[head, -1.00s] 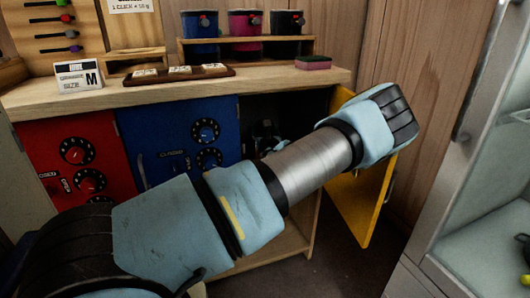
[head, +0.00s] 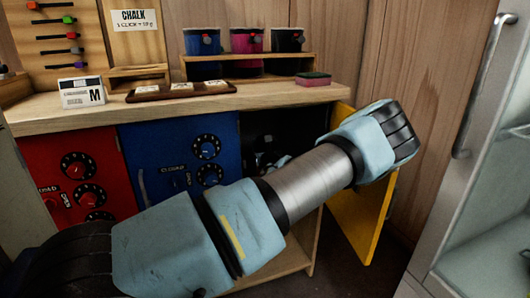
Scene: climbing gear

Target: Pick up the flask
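I cannot make out a flask in the head view. My arm crosses the picture from lower left to upper right and covers part of the cabinet. Behind it is an open, dark cupboard compartment (head: 285,122). Small dark and pale-blue parts (head: 268,158) show inside, just above my arm. I cannot tell whether they are my gripper or something stored there. No gripper fingers can be made out.
A yellow door (head: 366,215) stands open at the compartment's right. Blue (head: 150,150) and red (head: 50,150) panels with dials are left of it. The wooden counter (head: 270,94) bears a tray (head: 135,98), a sponge (head: 313,79) and a card (head: 82,92). A glass-fronted cabinet (head: 470,190) stands right.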

